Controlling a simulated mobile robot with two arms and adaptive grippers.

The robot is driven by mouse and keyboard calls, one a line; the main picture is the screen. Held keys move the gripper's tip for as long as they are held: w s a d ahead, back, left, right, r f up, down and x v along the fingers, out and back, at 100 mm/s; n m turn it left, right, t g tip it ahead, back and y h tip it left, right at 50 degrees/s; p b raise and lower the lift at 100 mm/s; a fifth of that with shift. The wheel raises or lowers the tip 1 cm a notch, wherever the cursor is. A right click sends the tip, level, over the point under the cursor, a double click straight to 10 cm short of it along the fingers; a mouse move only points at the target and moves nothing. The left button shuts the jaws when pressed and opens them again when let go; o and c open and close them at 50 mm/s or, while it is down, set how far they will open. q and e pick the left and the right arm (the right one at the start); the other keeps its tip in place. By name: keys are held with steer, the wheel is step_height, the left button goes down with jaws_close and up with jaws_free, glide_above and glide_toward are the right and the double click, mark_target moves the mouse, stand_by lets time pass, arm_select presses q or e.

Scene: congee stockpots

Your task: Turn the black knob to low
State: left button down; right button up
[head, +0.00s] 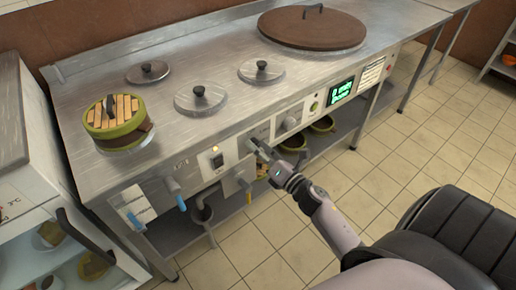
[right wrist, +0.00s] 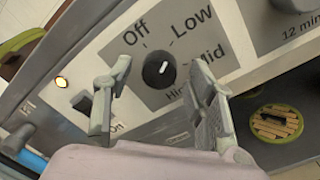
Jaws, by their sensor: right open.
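The black knob (right wrist: 153,75) sits on a grey label plate on the front panel in the right wrist view. Printed around it are Off (right wrist: 136,32), Low (right wrist: 192,24), Mid (right wrist: 207,55) and a partly covered High. The short white mark on the knob slants up and right, roughly toward Low. My right gripper (right wrist: 160,66) is open, with one finger on each side of the knob; I cannot tell whether they touch it. In the head view my right gripper (head: 258,146) is at the panel and hides the knob. My left gripper is not in view.
The steel counter (head: 100,75) carries several round lids, a green steamer (head: 118,125) and a large brown lid (head: 312,26). Blue-handled taps (head: 173,187) stick out below the panel. Right of my gripper are another dial (head: 289,124) and a green display (head: 341,90).

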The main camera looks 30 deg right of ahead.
steer(key=s+d, duration=0.1)
steer(key=s, duration=1)
steer(key=shift+s+f, duration=0.3)
steer(key=shift+d, duration=0.1)
